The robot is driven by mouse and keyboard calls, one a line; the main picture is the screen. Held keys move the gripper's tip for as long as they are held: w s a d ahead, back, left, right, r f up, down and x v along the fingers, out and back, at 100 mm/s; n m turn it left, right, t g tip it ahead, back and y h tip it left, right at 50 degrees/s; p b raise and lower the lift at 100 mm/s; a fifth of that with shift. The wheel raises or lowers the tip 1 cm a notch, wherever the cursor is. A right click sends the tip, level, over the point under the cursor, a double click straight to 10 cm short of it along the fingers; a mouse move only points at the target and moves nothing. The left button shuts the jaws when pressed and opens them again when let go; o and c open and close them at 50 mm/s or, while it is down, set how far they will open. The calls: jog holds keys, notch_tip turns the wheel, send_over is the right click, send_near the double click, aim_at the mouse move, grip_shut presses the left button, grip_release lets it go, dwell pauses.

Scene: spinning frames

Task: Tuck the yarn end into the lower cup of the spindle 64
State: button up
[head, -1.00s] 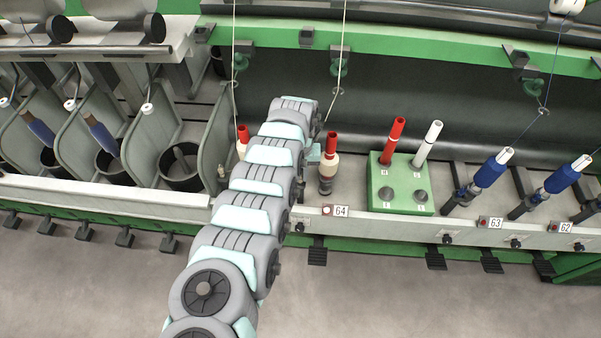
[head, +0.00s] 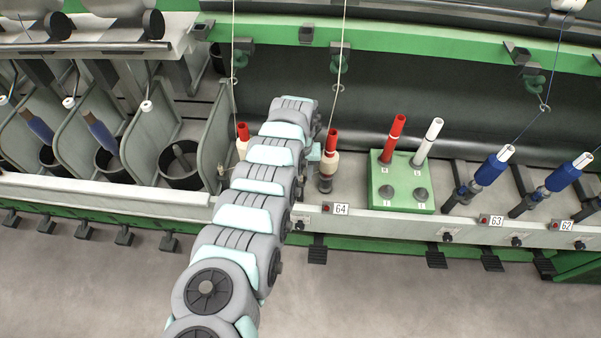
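Spindle 64 (head: 326,184) stands behind the label 64 (head: 341,209). It carries a red-topped tube (head: 331,142) with a pale cream yarn package (head: 328,166) around its lower part. The dark lower cup area shows below the package, but its detail is too small to make out. A pale yarn (head: 342,60) runs down from above towards the top of the tube; its loose end cannot be made out. My gripper (head: 313,152) is just left of the spindle, close to the package. Its fingers are mostly hidden behind my arm, so their opening does not show.
Right of spindle 64 is a green block (head: 403,190) holding a red tube (head: 395,138) and a white tube (head: 429,142). Spindles with blue bobbins (head: 492,168) stand farther right. Another red-topped spindle (head: 242,140) is partly behind my arm. Grey partitions (head: 215,140) stand left.

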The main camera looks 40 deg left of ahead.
notch_tip(320, 180, up, 11)
jog(key=p, duration=0.3)
jog(key=shift+w+f, duration=0.1)
dwell(0.4)
